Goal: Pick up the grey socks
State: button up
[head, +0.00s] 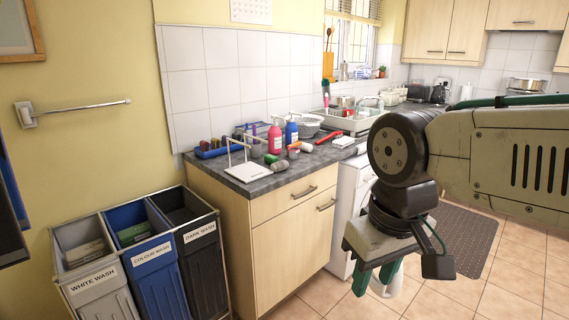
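I cannot make out any grey socks for certain. A greyish folded item (84,251) lies inside the bin labelled WHITE WASH (101,300) at the lower left; it is too small to tell what it is. My gripper (374,285) hangs at the lower right, in front of the cabinet and washing machine, with its green fingers pointing down and a gap between them. It holds nothing that I can see, and it is well to the right of the bins.
The COLOUR WASH bin (153,283) holds a green item; the DARK WASH bin (201,262) stands beside it. The worktop (270,181) carries bottles, a white rack (248,172), cans and a dish rack. A dark mat (462,238) lies on the tiled floor.

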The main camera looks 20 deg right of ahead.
aim_at(280, 165)
jog(key=i, duration=1.45)
jog(key=u, duration=0.05)
